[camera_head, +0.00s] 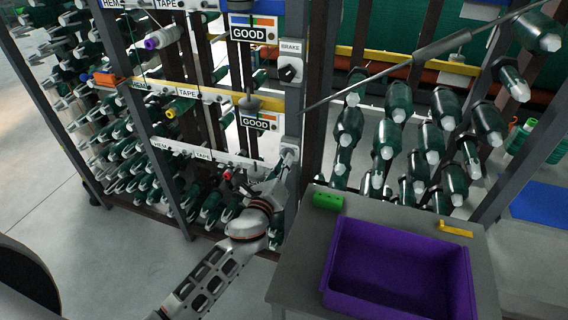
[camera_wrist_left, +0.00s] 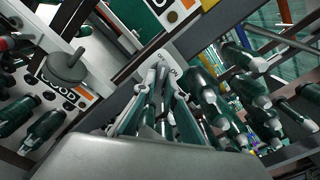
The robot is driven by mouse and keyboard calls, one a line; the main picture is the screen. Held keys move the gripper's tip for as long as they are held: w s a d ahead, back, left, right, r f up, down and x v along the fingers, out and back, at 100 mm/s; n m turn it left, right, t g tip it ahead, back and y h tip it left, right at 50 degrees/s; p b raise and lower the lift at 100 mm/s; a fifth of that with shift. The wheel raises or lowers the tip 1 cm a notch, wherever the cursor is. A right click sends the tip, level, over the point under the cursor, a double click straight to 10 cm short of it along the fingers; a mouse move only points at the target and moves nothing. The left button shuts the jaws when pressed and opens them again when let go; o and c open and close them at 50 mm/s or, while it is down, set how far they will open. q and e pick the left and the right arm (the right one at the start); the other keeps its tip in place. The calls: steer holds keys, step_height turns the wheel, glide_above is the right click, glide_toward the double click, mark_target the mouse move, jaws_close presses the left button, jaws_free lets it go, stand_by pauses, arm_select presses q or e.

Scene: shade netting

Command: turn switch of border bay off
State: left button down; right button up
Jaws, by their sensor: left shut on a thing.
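My left gripper (camera_head: 282,168) reaches up from the lower left to a pale plate (camera_head: 290,152) low on the grey post. In the left wrist view the fingertips (camera_wrist_left: 163,76) are close together at the front of a light plate (camera_wrist_left: 170,62) with OFF and ON lettering. The gripper is shut on the switch there; the knob is mostly hidden between the fingers, so its angle cannot be told. My right gripper is not in view.
A grey table (camera_head: 302,280) with a purple crate (camera_head: 345,228), a green block (camera_head: 328,200) and a yellow piece (camera_head: 455,229) stands right of the arm. Racks of green bobbins (camera_head: 386,140) flank the post. GOOD signs (camera_head: 259,121) hang left of it.

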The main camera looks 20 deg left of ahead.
arm_select(q)
steer(key=shift+n, duration=0.7)
steer(key=c, duration=2.1)
jaws_free()
steer(key=shift+s, duration=0.1)
steer(key=s, duration=1.1)
steer(key=shift+s+a, duration=0.2)
steer(key=shift+s, duration=0.2)
